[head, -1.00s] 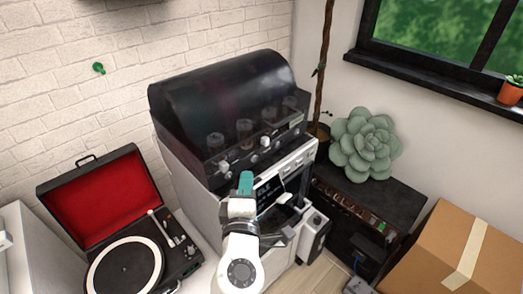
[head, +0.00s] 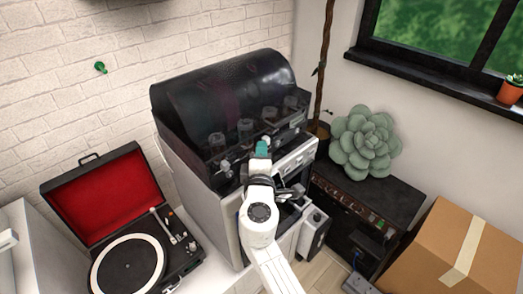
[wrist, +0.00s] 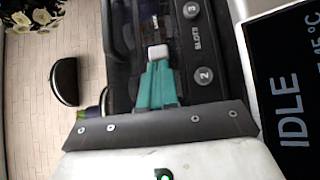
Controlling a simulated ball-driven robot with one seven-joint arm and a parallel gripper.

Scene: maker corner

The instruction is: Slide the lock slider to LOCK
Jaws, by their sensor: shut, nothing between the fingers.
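The machine (head: 225,95) has a dark clear hood and a front strip with small white knobs. My gripper (head: 262,149) is shut and empty, its teal fingertips at the front strip, right of its middle. In the wrist view the shut teal fingers (wrist: 158,70) point at a small white block (wrist: 157,52), which looks like the slider's knob. The tips overlap its near edge; I cannot tell whether they touch it. No LOCK lettering is readable. Round buttons marked 2 (wrist: 204,76) and 3 (wrist: 191,10) sit right of it, with the word SLOTS between.
A display reading IDLE (wrist: 292,120) is on the machine's front. An open turntable (head: 127,263) stands at left. A black cabinet (head: 390,190) with a green succulent (head: 364,145) and a cardboard box (head: 440,240) are at right.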

